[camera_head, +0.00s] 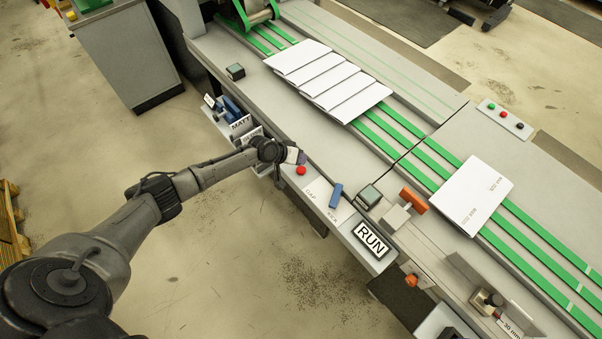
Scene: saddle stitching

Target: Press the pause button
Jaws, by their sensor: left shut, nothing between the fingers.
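My left arm reaches in from the lower left. Its gripper (299,157) is shut and empty over the near edge of the machine. A round red button (301,171) sits on the front ledge, just below the fingertips in the picture; I cannot tell whether they touch. A small panel (507,119) on the far side carries a green, a red and a black button. No label reading "pause" can be made out. My right gripper is not in view.
The ledge also holds a blue lever (336,195) and a RUN sign (371,240). Blue parts (231,107) stand left of the gripper. White booklets (331,80) lie on green belts, with one white sheet (471,195) further right. An orange handle (414,201) sticks up nearby.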

